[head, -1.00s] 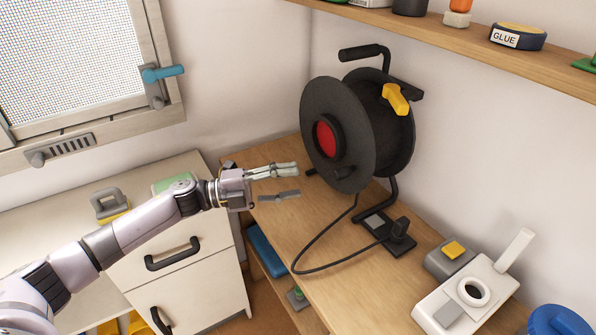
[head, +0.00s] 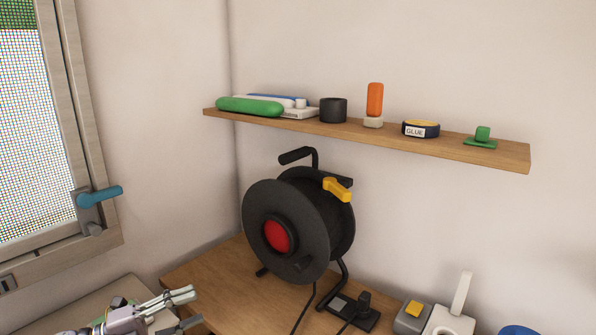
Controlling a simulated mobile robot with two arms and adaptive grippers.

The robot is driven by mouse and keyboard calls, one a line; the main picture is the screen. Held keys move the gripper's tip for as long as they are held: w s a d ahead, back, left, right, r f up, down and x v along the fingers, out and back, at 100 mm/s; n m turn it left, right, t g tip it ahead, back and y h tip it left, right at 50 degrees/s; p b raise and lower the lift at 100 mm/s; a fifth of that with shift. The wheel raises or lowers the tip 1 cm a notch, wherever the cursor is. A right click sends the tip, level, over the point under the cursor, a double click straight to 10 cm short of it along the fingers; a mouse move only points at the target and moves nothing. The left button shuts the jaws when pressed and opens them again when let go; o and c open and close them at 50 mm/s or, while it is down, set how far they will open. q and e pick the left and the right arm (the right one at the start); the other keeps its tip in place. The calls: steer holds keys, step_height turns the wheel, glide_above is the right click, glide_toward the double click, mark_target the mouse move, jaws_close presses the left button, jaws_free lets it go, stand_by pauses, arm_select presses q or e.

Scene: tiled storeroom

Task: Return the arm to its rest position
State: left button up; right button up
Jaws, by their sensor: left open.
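My left gripper (head: 178,313) shows at the bottom left of the head view, open and empty. Its two fingers are apart, above the left end of the wooden bench (head: 213,270). Most of my left arm is cut off by the lower edge of the picture. The gripper is in front and to the left of a black cable reel (head: 287,232) with a red centre, and appears apart from it. My right gripper is not in view.
A wall shelf (head: 470,152) holds a green case (head: 249,106), a black cup (head: 333,110), an orange-topped item (head: 375,100) and a glue tin (head: 421,129). A window with a teal handle (head: 103,196) is at left. A grey box (head: 412,318) stands at the bench's right.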

arm_select(q)
steer(key=s+d+f+n+t+y, duration=0.15)
steer(key=s+f+n+y, duration=0.25)
steer(key=f+n+y, duration=0.55)
steer(key=s+f+n+t+y, duration=0.2)
steer(key=s+f+n+y, duration=0.3)
steer(key=n, duration=0.7)
steer(key=s+f+n+g+y, duration=0.15)
steer(key=s+f+g, duration=0.3)
steer(key=s, duration=0.65)
steer(key=s+f+n+g, duration=0.3)
steer(key=s+g, duration=0.2)
steer(key=s, duration=0.6)
step_height(320, 180, down, 23)
steer(key=g+p, duration=0.1)
steer(key=p, duration=0.1)
steer(key=s+a+f+g+p, duration=0.1)
steer(key=s+a+f+p, duration=0.1)
steer(key=s+f, duration=1.2)
steer(key=s+a, duration=0.1)
steer(key=s, duration=0.2)
steer(key=shift+s+f, duration=0.2)
steer(key=shift+f, duration=0.15)
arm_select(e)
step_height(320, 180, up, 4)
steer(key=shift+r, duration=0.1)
